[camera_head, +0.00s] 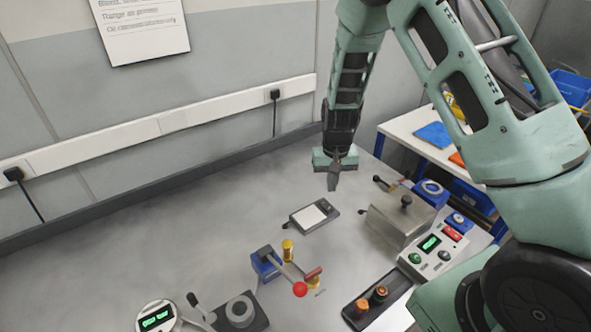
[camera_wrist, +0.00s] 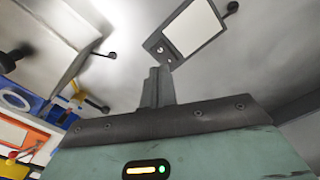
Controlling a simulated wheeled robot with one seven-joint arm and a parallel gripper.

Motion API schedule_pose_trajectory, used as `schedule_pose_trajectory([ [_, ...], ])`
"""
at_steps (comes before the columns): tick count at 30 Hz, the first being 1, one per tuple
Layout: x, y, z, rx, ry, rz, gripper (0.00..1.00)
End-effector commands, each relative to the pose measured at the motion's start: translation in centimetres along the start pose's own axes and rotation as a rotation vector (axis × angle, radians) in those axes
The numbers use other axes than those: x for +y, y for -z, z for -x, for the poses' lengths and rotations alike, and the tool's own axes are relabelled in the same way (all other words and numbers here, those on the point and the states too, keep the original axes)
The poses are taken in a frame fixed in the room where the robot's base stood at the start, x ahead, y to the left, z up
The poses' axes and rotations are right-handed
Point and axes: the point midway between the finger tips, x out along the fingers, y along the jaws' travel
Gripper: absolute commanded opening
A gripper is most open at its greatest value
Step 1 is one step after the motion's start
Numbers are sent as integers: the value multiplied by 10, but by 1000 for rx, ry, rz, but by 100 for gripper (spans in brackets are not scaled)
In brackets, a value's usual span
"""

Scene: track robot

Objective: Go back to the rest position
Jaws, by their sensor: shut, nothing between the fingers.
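My gripper (camera_head: 334,180) hangs from my green arm near the middle of the head view, above the grey bench (camera_head: 130,255). Its dark fingers are together and hold nothing. In the wrist view my gripper (camera_wrist: 158,76) points toward the bench top, fingers closed. A flat grey device with a white panel (camera_head: 312,214) lies on the bench below and a little left of my gripper, apart from it. The same device shows in the wrist view (camera_wrist: 193,25).
To the right stand a metal box with a black knob (camera_head: 399,218) and a control box with a green display (camera_head: 432,248). A blue clamp with a red-ball lever (camera_head: 265,264) and a black tray (camera_head: 377,299) stand nearer. The left bench is clear.

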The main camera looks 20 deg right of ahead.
Motion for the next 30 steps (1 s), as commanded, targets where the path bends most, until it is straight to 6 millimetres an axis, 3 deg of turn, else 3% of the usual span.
schedule_pose_trajectory([
  [5, -2, -1, 1, 0, 2, 3, 0],
  [8, -20, -14, 16, -6, 28, 43, 0],
  [10, -43, -33, 35, -15, 58, 100, 0],
  [15, -102, -112, 97, -38, 133, 324, 0],
  [19, -125, -184, 138, -46, 154, 522, 0],
  [24, -124, -268, 174, -31, 131, 773, 0],
  [27, -113, -303, 185, -15, 102, 885, 0],
  [30, -104, -324, 190, -2, 75, 959, 0],
])
